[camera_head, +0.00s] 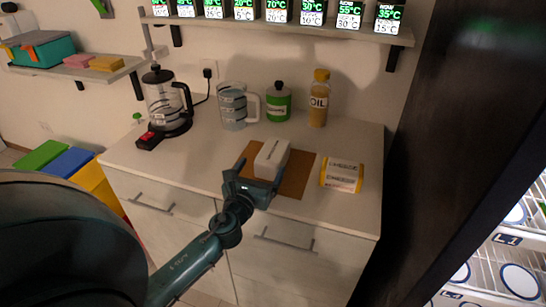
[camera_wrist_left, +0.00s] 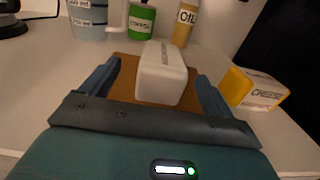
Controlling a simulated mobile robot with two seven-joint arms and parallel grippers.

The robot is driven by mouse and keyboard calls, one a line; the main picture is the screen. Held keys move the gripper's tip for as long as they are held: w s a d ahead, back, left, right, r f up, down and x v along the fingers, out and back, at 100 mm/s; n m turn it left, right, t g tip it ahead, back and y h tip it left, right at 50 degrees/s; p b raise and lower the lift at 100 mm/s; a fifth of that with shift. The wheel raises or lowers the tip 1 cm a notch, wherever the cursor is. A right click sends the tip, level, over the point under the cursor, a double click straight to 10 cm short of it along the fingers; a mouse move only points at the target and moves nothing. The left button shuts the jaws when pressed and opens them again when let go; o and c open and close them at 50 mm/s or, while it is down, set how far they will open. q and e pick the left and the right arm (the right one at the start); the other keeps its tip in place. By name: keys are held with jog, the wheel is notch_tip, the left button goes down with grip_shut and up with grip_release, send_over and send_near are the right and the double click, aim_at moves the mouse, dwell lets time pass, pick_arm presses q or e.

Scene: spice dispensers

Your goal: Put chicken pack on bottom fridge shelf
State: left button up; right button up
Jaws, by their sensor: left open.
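A white, rounded block-shaped pack (camera_head: 271,158) lies on a brown board on the counter; its dark label is too small to read, so I cannot confirm it is the chicken pack. It also shows in the left wrist view (camera_wrist_left: 161,75). My left gripper (camera_head: 257,175) is open at the near end of this pack, with one finger on each side and gaps visible between fingers and pack. The fridge interior (camera_head: 500,262) shows at the right edge, lit, with wire shelves; its lowest part is cut off. My right gripper is not in view.
A yellow-and-white cheese pack (camera_head: 342,175) lies right of the brown board (camera_head: 298,178). A kettle (camera_head: 166,100), measuring jug (camera_head: 233,106), green jar (camera_head: 279,103) and oil bottle (camera_head: 319,98) stand behind. A dark fridge panel (camera_head: 440,150) rises at the right.

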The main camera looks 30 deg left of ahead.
aim_at(271, 154)
pick_arm(q)
jog(key=shift+d+f+x, duration=0.15)
jog(key=shift+x, duration=1.65)
jog(key=shift+d+f+x, duration=0.1)
jog(key=shift+d+x, duration=0.05)
jog(key=shift+x, duration=1.6)
jog(key=shift+c, duration=0.2)
jog(key=c, duration=1.2)
jog(key=shift+w+r, duration=0.1)
jog(key=shift+r, duration=0.05)
jog(key=shift+c, duration=1.1)
